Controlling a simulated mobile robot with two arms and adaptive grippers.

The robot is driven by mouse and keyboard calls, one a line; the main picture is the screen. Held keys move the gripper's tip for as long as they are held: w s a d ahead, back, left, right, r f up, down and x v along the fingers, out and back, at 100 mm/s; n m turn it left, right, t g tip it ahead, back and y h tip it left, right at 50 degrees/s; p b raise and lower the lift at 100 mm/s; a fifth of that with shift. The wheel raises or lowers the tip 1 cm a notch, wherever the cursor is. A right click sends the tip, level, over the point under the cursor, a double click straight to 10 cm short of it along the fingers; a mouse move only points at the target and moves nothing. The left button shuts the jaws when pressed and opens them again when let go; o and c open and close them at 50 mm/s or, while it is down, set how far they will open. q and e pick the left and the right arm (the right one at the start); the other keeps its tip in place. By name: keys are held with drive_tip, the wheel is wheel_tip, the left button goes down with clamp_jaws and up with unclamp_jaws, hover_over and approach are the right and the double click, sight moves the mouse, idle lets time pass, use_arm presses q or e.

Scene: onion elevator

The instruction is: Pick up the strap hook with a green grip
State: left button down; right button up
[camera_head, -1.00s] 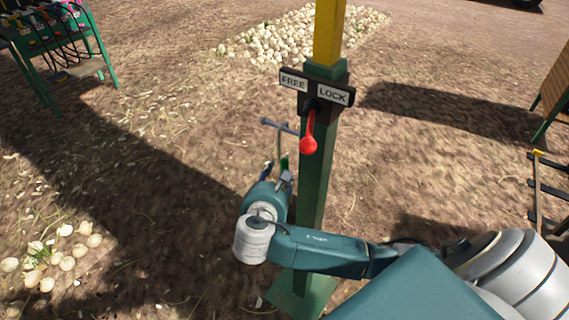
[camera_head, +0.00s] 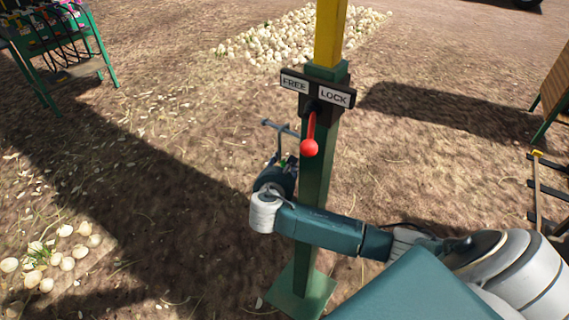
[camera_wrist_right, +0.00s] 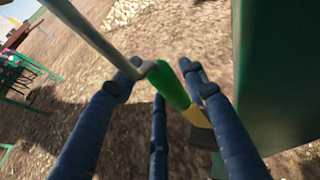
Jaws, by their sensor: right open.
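The strap hook (camera_head: 280,142) shows in the head view on the left side of the green post, its upper rod and crossbar clear above my right gripper (camera_head: 286,166). In the right wrist view, its green grip (camera_wrist_right: 171,86) lies between the fingers of my right gripper (camera_wrist_right: 163,72), with a metal rod running to the upper left and a yellow part below. The fingers are open around the grip; whether any touches it I cannot tell. My left gripper is out of view.
The post (camera_head: 316,180) stands close beside my right gripper and carries a red lever (camera_head: 310,147) under FREE and LOCK signs (camera_head: 316,90). A green rack (camera_head: 70,50) is far left. Onions lie in piles behind (camera_head: 290,38) and at lower left (camera_head: 68,262).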

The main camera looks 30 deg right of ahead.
clamp_jaws()
drive_tip(key=shift+r, duration=0.15)
